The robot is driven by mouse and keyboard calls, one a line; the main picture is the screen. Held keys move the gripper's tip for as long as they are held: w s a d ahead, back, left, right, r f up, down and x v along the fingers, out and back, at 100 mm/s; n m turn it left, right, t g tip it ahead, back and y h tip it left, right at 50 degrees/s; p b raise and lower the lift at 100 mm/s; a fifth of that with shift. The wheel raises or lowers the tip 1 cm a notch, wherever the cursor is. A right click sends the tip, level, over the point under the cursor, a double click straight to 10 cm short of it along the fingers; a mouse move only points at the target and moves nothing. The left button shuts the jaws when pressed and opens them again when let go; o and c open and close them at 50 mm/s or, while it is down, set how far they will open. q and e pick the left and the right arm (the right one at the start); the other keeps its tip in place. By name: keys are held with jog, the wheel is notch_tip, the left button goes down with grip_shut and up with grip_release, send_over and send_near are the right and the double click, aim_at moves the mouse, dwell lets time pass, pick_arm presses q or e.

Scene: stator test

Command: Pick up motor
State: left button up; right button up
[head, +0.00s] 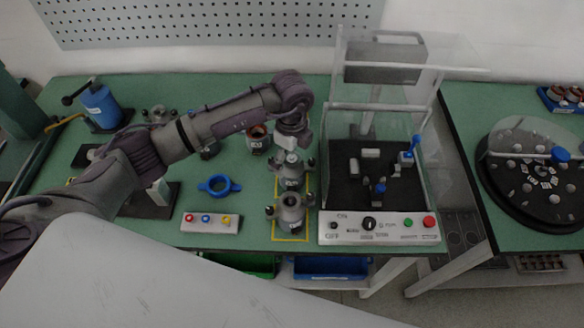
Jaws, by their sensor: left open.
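Two grey motors stand upright inside a yellow outlined area on the green bench, in the head view. The front motor (290,212) has several knob-like lugs around its top. The rear motor (291,180) stands just behind it and looks alike. My left arm reaches in from the left, and its left gripper (292,158) points down at the rear motor's top. The gripper is open; its fingers are small and partly merge with the motor, so I cannot tell whether they touch it. My right gripper is out of view.
A clear-walled test station (378,228) with buttons stands just right of the motors. A button box (211,222) and a blue ring-shaped part (219,186) lie to the left. A copper-topped part (258,141) stands behind. A round turntable (530,205) is on the right bench.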

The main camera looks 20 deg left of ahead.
pick_arm(q)
notch_tip(320, 180, down, 4)
jog(key=shift+w+r+p, duration=0.15)
jog(key=shift+r+p, duration=0.05)
jog(key=shift+p, duration=0.2)
jog(key=c, duration=1.3)
jog(key=shift+r, duration=0.1)
jog(key=c, duration=0.6)
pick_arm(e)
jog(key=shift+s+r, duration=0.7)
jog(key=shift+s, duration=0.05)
pick_arm(q)
jog(key=shift+o, duration=0.2)
jog(key=shift+w, duration=0.1)
